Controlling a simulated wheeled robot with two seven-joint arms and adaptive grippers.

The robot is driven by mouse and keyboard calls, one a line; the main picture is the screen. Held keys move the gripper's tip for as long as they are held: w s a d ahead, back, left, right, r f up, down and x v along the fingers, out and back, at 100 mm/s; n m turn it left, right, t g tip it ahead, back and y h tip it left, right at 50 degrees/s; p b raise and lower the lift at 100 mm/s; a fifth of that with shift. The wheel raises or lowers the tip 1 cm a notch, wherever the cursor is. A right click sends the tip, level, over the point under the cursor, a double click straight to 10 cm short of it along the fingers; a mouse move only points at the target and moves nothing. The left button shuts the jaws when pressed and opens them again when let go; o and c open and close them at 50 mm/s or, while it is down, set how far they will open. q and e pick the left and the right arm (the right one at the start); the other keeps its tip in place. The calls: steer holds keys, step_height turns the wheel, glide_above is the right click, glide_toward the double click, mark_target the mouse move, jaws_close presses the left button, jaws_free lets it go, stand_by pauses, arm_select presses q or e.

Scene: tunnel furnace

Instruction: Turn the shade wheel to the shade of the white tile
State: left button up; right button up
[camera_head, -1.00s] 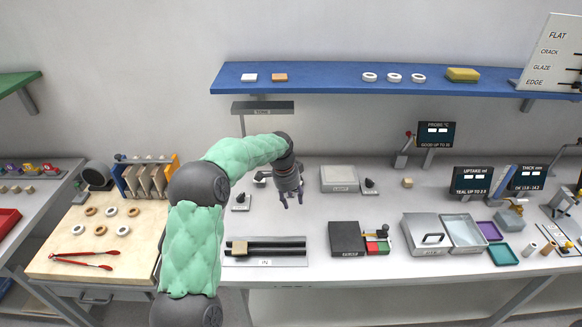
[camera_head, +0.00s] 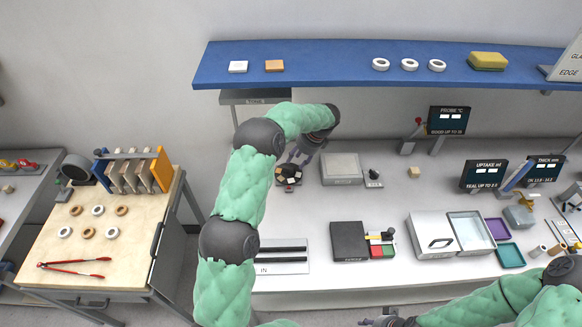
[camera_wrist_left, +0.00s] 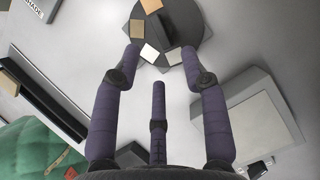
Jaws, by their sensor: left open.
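The shade wheel (camera_head: 289,175) is a dark disc with several coloured swatches, on the bench below the hood. In the left wrist view the wheel (camera_wrist_left: 187,14) shows white, tan and orange swatches and a dark raised bar across its middle. My left gripper (camera_head: 302,160) is open above the wheel; in the left wrist view its fingers (camera_wrist_left: 160,58) spread around the wheel's near edge, and I cannot tell whether they touch it. The white tile (camera_head: 238,67) lies on the blue shelf, left of an orange tile (camera_head: 274,66). My right gripper (camera_head: 388,320) is barely visible at the bottom edge.
A grey box (camera_head: 342,168) stands right of the wheel. A grey hood (camera_head: 255,97) hangs above it, under the blue shelf (camera_head: 330,60). A black-railed tray (camera_head: 285,256) and a dark box (camera_head: 349,241) lie nearer the front. Bare bench lies between them.

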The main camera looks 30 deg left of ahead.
mark_target(290, 169)
arm_select(q)
steer(key=x, duration=0.6)
steer(key=shift+a+f+b, duration=0.1)
steer(key=shift+f+b, duration=0.2)
steer(key=shift+b, duration=0.05)
jaws_close()
